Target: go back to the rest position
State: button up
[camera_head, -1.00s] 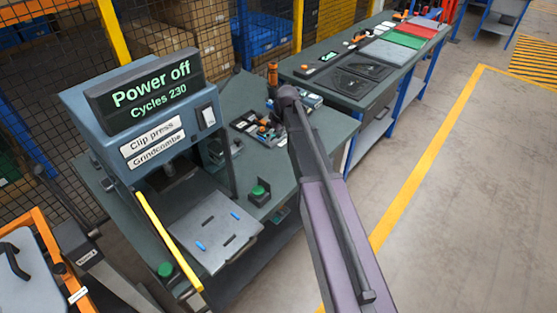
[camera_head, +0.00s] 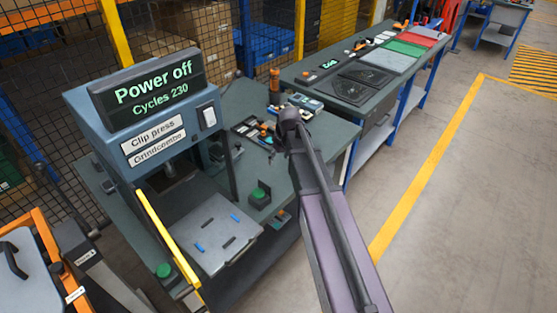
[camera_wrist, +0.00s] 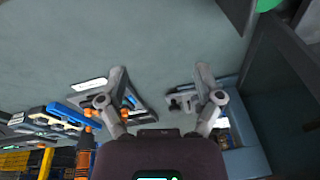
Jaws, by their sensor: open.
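My gripper shows in the wrist view (camera_wrist: 162,100) with its two fingers spread apart and nothing between them. It hangs over the grey-green bench top (camera_wrist: 150,45). The clip press (camera_head: 150,135) stands at the left of the bench. Its display (camera_head: 150,85) reads "Power off" and "Cycles 230".
Small parts and tools (camera_head: 258,130) lie on the bench beside my arm. An orange cylinder (camera_head: 274,79) stands behind them. A second bench (camera_head: 355,110) with black, grey, green and red mats runs to the back right. The floor (camera_head: 480,200) at the right is clear.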

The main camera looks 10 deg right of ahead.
dwell(0.3)
jog(key=s+m+g+h, duration=0.1)
jog(key=s+m, duration=0.3)
jog(key=s, duration=1.6)
jog(key=shift+a+f+m+h, duration=0.15)
jog(key=shift+a+m+h, duration=0.25)
jog(key=shift+w, duration=0.1)
